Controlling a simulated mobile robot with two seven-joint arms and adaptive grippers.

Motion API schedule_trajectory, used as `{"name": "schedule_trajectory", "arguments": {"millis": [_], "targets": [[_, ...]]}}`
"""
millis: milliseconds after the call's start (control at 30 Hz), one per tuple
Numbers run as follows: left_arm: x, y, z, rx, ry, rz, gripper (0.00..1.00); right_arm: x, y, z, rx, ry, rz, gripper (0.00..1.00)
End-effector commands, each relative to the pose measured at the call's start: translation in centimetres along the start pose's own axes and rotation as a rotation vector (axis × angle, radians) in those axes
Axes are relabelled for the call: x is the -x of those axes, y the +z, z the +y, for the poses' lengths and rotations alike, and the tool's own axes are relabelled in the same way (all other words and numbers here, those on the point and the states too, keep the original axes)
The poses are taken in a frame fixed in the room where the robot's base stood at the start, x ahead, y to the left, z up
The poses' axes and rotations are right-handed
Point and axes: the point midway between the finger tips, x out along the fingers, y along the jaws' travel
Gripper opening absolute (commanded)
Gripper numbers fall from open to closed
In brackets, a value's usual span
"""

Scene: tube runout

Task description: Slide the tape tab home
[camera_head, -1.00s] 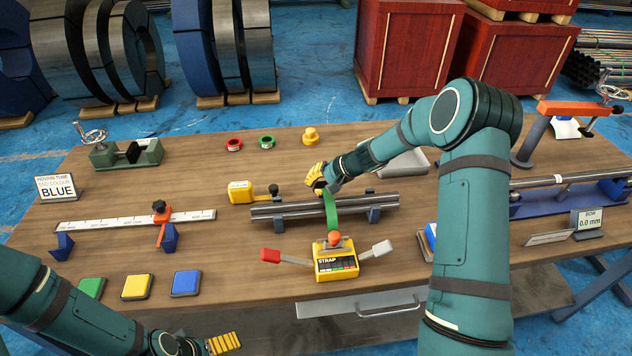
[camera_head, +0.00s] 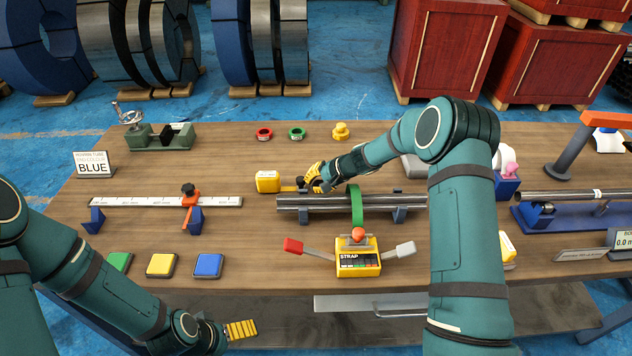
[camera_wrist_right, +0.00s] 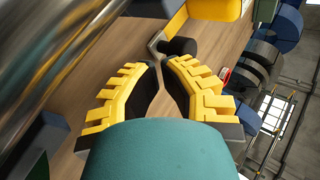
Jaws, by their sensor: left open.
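The yellow tape body (camera_head: 268,182) lies on the bench behind the left end of the tube bundle. A short yellow strip joins it to a dark tab (camera_head: 301,183) on its right. The wrist view shows the dark tab (camera_wrist_right: 180,46) just beyond my fingertips, with the yellow body (camera_wrist_right: 214,8) farther up. My right gripper (camera_head: 314,178) is low beside the tab, and its yellow fingers (camera_wrist_right: 159,64) have a narrow gap with bare wood showing between the tips. Contact with the tab cannot be made out. My left gripper (camera_head: 242,330) is open and empty at the front edge.
The tube bundle (camera_head: 322,203) with a green strap (camera_head: 357,206) around it lies close in front of my right gripper. The yellow strap box (camera_head: 358,262) stands nearer. Red (camera_head: 264,134) and green (camera_head: 297,134) rings and a yellow piece (camera_head: 341,131) sit behind, with clear wood between.

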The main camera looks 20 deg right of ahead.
Motion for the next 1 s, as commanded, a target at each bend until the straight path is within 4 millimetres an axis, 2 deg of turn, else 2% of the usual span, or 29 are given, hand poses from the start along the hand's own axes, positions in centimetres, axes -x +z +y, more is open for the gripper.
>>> {"name": "schedule_trajectory", "arguments": {"millis": [133,400,767,1000], "targets": [[-0.6,0.0,-0.2,-0.001,0.0,0.001,1.0,-0.8,0.4,-0.5,0.003,-0.001,-0.001,0.0],[-2.4,-0.1,-0.9,-0.002,0.0,0.006,1.0,-3.6,2.0,-3.0,0.002,0.0,-0.001,0.0],[-2.3,-0.1,-0.9,-0.002,0.0,0.007,1.0,-3.7,2.2,-3.3,0.0,0.001,-0.003,0.0],[-2.8,-0.1,-1.0,-0.003,0.0,0.009,1.0,-3.3,1.8,-2.9,0.0,0.0,-0.002,0.0]]}}
